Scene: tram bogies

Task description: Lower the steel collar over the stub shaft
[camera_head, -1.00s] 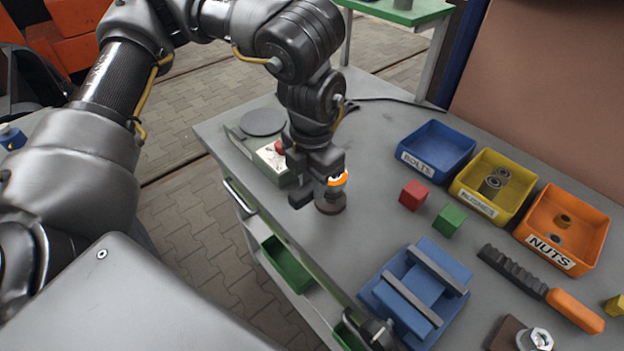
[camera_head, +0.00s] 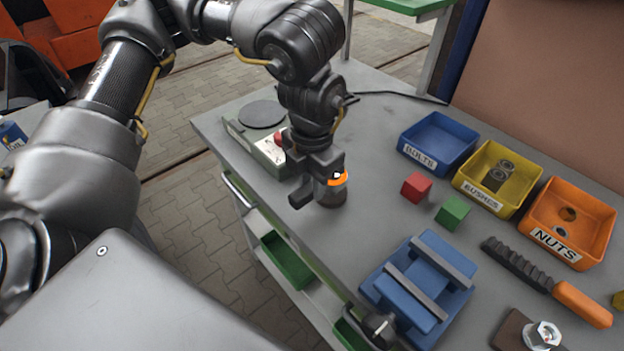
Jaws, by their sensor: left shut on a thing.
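My left gripper (camera_head: 318,184) points down over the table's left part, shut on the steel collar (camera_head: 322,187), a short grey cylinder partly hidden by the fingers. An orange ring shows beside the fingers. My right gripper is out of view.
A box with a red button (camera_head: 271,153) and a grey disc (camera_head: 262,114) lie behind left. A red cube (camera_head: 416,187), green cube (camera_head: 453,212) and blue vise (camera_head: 423,283) are to the right, with blue, yellow and orange bins (camera_head: 571,222) beyond. The table's left edge is close.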

